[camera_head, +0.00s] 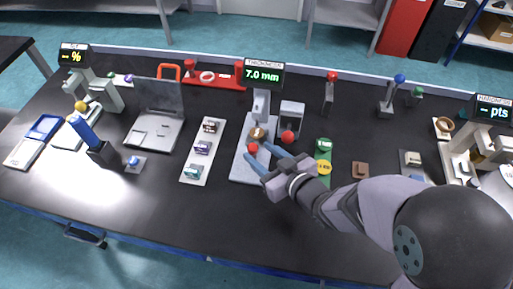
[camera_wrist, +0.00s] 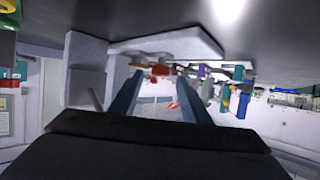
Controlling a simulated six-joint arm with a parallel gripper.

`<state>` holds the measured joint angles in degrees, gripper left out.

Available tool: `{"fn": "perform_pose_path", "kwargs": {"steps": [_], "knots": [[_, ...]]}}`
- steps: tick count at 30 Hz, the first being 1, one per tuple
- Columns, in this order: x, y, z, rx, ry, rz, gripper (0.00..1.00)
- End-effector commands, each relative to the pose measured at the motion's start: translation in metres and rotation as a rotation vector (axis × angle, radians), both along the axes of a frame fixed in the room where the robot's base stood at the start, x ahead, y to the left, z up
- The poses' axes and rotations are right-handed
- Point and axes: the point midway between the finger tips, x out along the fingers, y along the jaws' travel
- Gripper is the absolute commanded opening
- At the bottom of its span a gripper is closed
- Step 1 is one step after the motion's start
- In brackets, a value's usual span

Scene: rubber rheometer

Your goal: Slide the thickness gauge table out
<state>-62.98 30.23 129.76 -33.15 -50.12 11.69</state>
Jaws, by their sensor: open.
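The thickness gauge has a display (camera_head: 263,75) reading 7.0 mm above a pale grey stand and base plate (camera_head: 244,170). A red knob (camera_head: 253,148) sits at the front of the gauge, just before a brass-coloured round part (camera_head: 258,133). My gripper (camera_head: 256,153) reaches in from the right with its two blue fingers apart. The red knob also shows in the wrist view (camera_wrist: 160,70), between the open fingertips (camera_wrist: 158,74). I cannot tell whether the fingers touch it. The table's sliding part is partly hidden by the fingers.
A grey block with a second red knob (camera_head: 288,137) stands right of the gauge. A sample tray (camera_head: 187,171) lies left, and a green and yellow strip (camera_head: 323,150) lies right near my arm. The dark bench is clear in front of the gauge.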

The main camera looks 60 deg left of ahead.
Motion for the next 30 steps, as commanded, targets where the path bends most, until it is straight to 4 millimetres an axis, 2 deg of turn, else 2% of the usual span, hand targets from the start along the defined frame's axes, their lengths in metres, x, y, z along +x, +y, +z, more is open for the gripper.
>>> {"fn": "perform_pose_path", "kwargs": {"steps": [6, 18, 19, 24, 30], "knots": [[0.000, 0.019, -0.008, -0.001, 0.000, 0.001, 0.43], [0.000, 0.025, -0.010, 0.000, 0.000, 0.000, 0.43], [0.000, 0.025, -0.011, 0.000, 0.000, 0.000, 0.41], [0.000, 0.025, -0.011, 0.000, 0.000, 0.000, 0.00], [-0.003, 0.023, -0.011, 0.000, 0.000, 0.001, 0.00]]}}
